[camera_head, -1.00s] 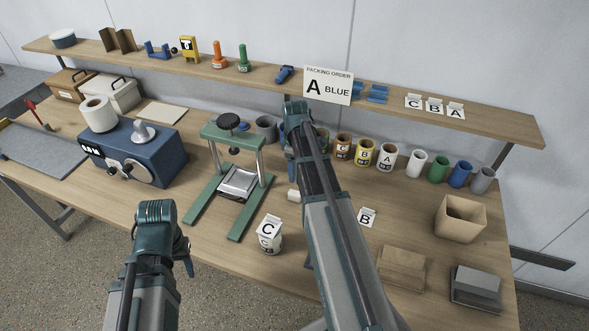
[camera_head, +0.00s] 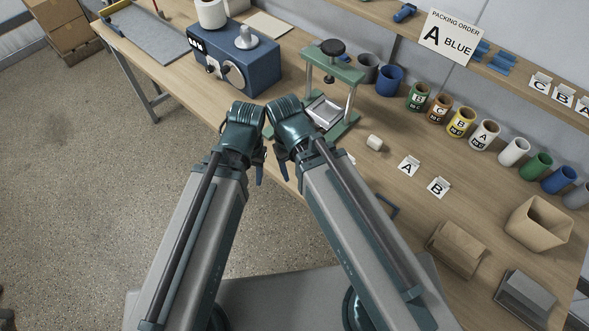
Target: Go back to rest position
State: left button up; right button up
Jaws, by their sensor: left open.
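Both my arms reach up from the bottom of the head view, their wrists close together at the table's front edge. My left gripper (camera_head: 259,168) is at the end of the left arm, over the floor just before the table. It is open, and nothing shows in it. My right gripper (camera_head: 284,168) is just to its right, pointing down at the front edge of the table (camera_head: 180,92). Its fingers are mostly hidden by its wrist, so I cannot tell whether it is open or shut. The two wrists look close, with a narrow gap between them.
A green press (camera_head: 335,72) stands beyond the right wrist, with a blue machine (camera_head: 240,60) to its left. Several cups, cards A (camera_head: 408,167) and B (camera_head: 438,187), and a tan bin (camera_head: 540,225) lie right. Open floor (camera_head: 90,190) is at left.

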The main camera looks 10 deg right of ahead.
jog(key=shift+s+a, duration=0.25)
